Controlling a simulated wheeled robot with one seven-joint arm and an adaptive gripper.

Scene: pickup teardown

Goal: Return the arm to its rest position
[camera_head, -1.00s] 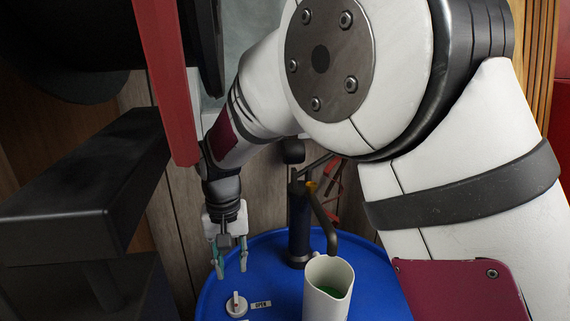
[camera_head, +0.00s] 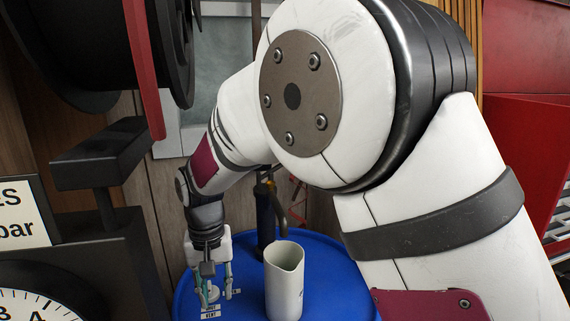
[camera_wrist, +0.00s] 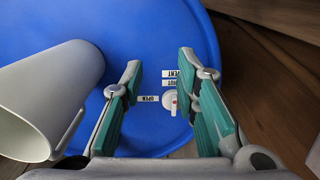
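My arm fills the middle and right of the head view, bent at a large white joint. My gripper (camera_head: 215,282) points down at the left side of a blue round top (camera_head: 335,270). In the wrist view my gripper (camera_wrist: 160,63) is open, its two teal-padded fingers apart with nothing held between them. A small white knob (camera_wrist: 170,100) with OPEN, SHUT and VENT labels shows beyond the fingers. In the head view the knob (camera_head: 212,294) is partly hidden behind the gripper.
A white jug (camera_head: 285,285) stands right of my gripper; in the wrist view the jug (camera_wrist: 45,95) is at the left. A dark spout (camera_head: 268,212) rises behind it. A black stand (camera_head: 100,165), gauge (camera_head: 35,300) and red post (camera_head: 146,75) are at left.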

